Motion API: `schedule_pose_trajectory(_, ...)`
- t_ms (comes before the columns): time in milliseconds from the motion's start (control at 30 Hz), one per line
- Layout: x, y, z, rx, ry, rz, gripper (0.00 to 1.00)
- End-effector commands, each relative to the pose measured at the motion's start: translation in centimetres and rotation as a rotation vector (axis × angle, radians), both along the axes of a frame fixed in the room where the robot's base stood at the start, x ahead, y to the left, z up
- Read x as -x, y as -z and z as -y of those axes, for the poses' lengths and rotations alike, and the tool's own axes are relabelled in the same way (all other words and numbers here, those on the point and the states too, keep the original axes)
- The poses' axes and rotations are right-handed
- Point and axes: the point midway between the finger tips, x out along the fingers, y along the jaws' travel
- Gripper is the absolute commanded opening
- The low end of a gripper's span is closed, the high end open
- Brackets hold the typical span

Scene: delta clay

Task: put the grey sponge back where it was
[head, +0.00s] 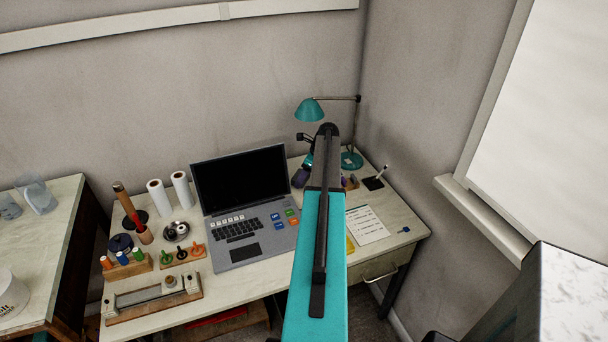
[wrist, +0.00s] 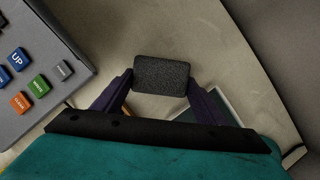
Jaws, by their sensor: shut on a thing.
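The dark grey sponge (wrist: 162,68) is a small rounded block in the upper middle of the wrist view. My gripper (wrist: 161,80) has its two purple fingers on the left and right sides of the sponge, shut on it. Pale desk top shows beyond the sponge; I cannot tell how high the sponge is above it. In the head view my gripper (head: 302,176) is just right of the laptop screen, partly hidden by my arm.
The open laptop (head: 242,209) with coloured keys is beside my gripper; its edge also shows in the wrist view (wrist: 38,75). A teal lamp (head: 310,110) stands behind. A written sheet (head: 367,225) lies to the right. Rolls, racks and tools crowd the desk's left side.

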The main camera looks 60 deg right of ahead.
Motion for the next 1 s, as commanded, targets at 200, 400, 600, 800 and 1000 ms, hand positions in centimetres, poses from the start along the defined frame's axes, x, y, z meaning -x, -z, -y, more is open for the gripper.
schedule_pose_trajectory(200, -0.04, 0.12, 0.01, 0.0, 0.0, 0.0, 0.38)
schedule_pose_trajectory(400, -0.02, 0.33, 0.02, 0.0, 0.0, 0.0, 0.38)
schedule_pose_trajectory(600, 0.0, 0.39, 0.02, 0.0, 0.001, 0.0, 0.84)
schedule_pose_trajectory(800, 0.01, 0.38, 0.03, 0.0, 0.001, 0.0, 0.84)
schedule_pose_trajectory(1000, 0.02, 0.02, 0.04, 0.0, 0.001, 0.0, 0.84)
